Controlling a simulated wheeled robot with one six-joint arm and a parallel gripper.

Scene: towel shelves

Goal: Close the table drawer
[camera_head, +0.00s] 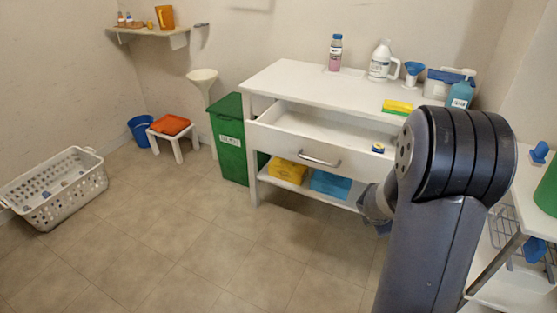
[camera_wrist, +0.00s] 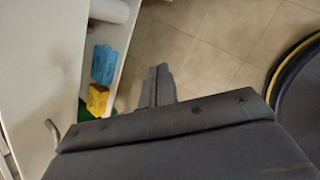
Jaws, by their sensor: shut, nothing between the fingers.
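The white table (camera_head: 285,78) has its drawer (camera_head: 300,148) pulled out, with the inside showing from above. A grey bar handle (camera_head: 320,160) is on the drawer front; a grey handle also shows at the left edge of the wrist view (camera_wrist: 52,130). A small blue and yellow item (camera_head: 378,148) is at the drawer's right part. My gripper (camera_wrist: 160,70) is shut and empty in the wrist view, in front of the table and apart from the handle. In the head view my arm hides most of the gripper and the drawer's right end.
A yellow box (camera_head: 288,170) and a blue box (camera_head: 330,184) lie on the lower shelf. A green bin (camera_head: 230,140) stands left of the table. Bottles, a jug and a sponge stand on top. A white basket (camera_head: 60,185) is far left. The floor in front is clear.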

